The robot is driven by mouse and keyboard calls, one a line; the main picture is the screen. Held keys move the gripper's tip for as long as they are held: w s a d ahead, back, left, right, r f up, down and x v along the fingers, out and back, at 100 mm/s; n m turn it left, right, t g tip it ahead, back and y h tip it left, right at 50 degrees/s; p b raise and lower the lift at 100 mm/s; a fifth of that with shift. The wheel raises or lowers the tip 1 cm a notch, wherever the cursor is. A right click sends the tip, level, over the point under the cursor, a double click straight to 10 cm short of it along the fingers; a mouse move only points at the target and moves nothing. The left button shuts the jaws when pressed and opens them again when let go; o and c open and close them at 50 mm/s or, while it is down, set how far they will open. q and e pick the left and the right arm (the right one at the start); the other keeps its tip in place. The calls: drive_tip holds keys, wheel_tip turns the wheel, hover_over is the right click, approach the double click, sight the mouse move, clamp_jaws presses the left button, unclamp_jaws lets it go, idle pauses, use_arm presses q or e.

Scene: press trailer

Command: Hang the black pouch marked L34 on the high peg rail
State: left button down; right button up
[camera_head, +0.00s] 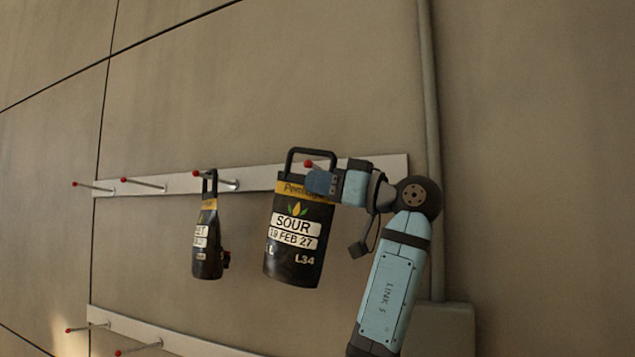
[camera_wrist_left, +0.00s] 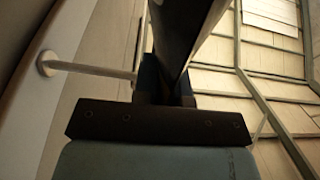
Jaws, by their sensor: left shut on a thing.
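The black pouch marked L34 (camera_head: 294,248) hangs roughly upright in front of the high peg rail (camera_head: 258,179), its label reading SOUR. My left gripper (camera_head: 319,183) is shut on its upper right edge, just below the loop handle (camera_head: 311,151). A red peg tip (camera_head: 308,163) shows inside the loop's opening in the head view; I cannot tell whether the peg passes through. In the left wrist view the dark pouch (camera_wrist_left: 184,35) rises between the fingers, and a pale peg (camera_wrist_left: 95,69) runs in from the left. My right gripper is not in view.
A second dark pouch (camera_head: 207,240) hangs by its loop on a peg left of L34, with a gap between them. Free red-tipped pegs (camera_head: 143,184) stand further left. A lower rail (camera_head: 175,341) runs below. A vertical pipe (camera_head: 429,80) stands at the right.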

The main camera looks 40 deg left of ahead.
use_arm(q)
drive_tip(key=shift+w+a+r, duration=0.1)
drive_tip(key=shift+w+a, duration=0.2)
drive_tip(key=shift+w, duration=0.55)
drive_tip(key=shift+r, duration=0.1)
drive_tip(key=shift+w+f, duration=0.1)
drive_tip(key=shift+f, duration=0.1)
idle(0.6)
drive_tip(key=shift+w+f+b, duration=0.3)
drive_tip(key=shift+f+b, duration=0.05)
drive_tip(key=shift+b, duration=0.1)
drive_tip(key=shift+w+f, duration=0.15)
drive_tip(key=shift+f, duration=0.1)
idle(0.4)
